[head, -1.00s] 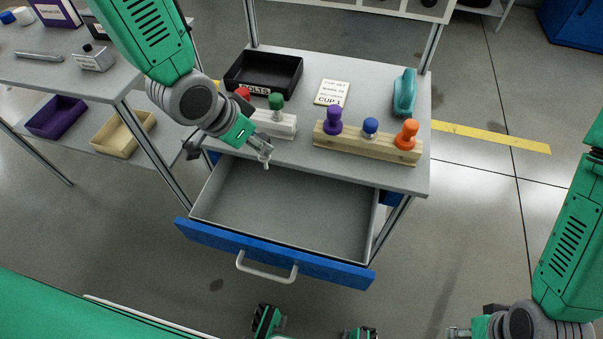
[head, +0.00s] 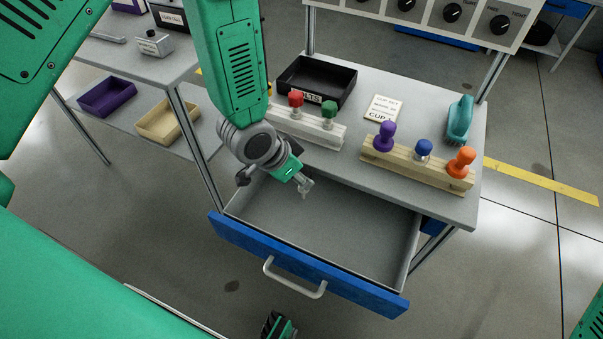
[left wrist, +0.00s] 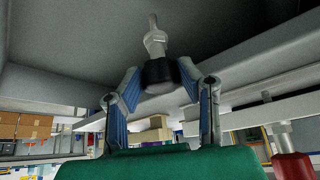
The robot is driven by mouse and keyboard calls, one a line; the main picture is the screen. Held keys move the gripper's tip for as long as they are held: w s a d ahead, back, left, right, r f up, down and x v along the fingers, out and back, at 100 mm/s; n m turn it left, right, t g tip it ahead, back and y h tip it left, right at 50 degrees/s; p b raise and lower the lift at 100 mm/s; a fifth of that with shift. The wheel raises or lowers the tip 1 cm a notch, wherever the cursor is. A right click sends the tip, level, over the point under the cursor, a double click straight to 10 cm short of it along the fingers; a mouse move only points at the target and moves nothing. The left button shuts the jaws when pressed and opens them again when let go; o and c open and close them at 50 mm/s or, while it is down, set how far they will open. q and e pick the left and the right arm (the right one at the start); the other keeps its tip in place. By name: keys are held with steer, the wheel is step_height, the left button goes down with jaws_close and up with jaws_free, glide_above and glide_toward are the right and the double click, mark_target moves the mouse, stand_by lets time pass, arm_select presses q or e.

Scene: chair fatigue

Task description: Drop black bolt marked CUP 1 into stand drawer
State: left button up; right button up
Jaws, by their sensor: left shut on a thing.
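My left gripper (head: 305,184) is over the back left part of the open stand drawer (head: 335,235). In the left wrist view, its two blue-padded fingers (left wrist: 162,88) are shut on a black bolt (left wrist: 160,74), whose black part sits between the fingertips and whose pale shaft points away from them. Any CUP 1 marking on it is not readable. The drawer has a grey inside and a blue front (head: 300,265) with a pale handle, and its visible floor looks empty. My right gripper is out of view.
On the stand top (head: 350,160) are a black BOLTS bin (head: 335,80), a white block with red and green knobs (head: 310,125), a CUP 1 card (head: 383,108), a wooden block with coloured knobs (head: 415,165) and a teal object (head: 460,120). A shelf stands at left.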

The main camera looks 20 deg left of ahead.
arm_select(q)
steer(key=shift+f, duration=0.2)
steer(key=shift+d+f, duration=0.15)
steer(key=shift+d, duration=0.7)
steer(key=o, duration=0.8)
steer(key=shift+a, duration=0.6)
steer(key=shift+a+r, duration=0.1)
steer(key=shift+r, duration=0.2)
steer(key=shift+p+v, duration=1.5)
steer(key=shift+v, duration=4.65)
steer(key=s+a+f+n+g+y, duration=0.1)
steer(key=s+a+f+n, duration=0.1)
steer(key=s+f, duration=0.3)
steer(key=s+a+f+n+g+y, duration=0.1)
steer(key=s+a+f+n, duration=0.1)
steer(key=s+f, duration=0.4)
steer(key=s+a+f+n+g+y, duration=0.1)
steer(key=s+a+f+n+g, duration=0.1)
steer(key=s+f, duration=0.4)
steer(key=shift+s+f, duration=0.15)
steer(key=shift+s, duration=0.7)
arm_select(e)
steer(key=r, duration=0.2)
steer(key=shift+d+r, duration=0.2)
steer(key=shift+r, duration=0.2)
